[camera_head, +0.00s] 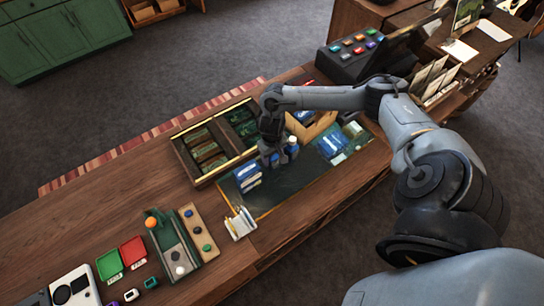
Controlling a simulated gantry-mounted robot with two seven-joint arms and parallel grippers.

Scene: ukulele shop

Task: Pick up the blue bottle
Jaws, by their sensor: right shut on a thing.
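The blue bottle (292,150) shows as a small blue shape with a pale top, at the right side of my right gripper (278,158). My right gripper points down over the dark mat (304,186) on the wooden counter. Its fingers are shut on the bottle, and they and the wrist hide part of it. It is too small to tell whether the bottle's base touches the mat. My left gripper is not in view.
Blue-and-white packets (247,177) lie left of the gripper, with another blue packet (332,144) to its right. A wooden tray of dark packs (190,160) and a wooden box (312,128) stand behind. A white holder (240,223) stands at the mat's front-left corner.

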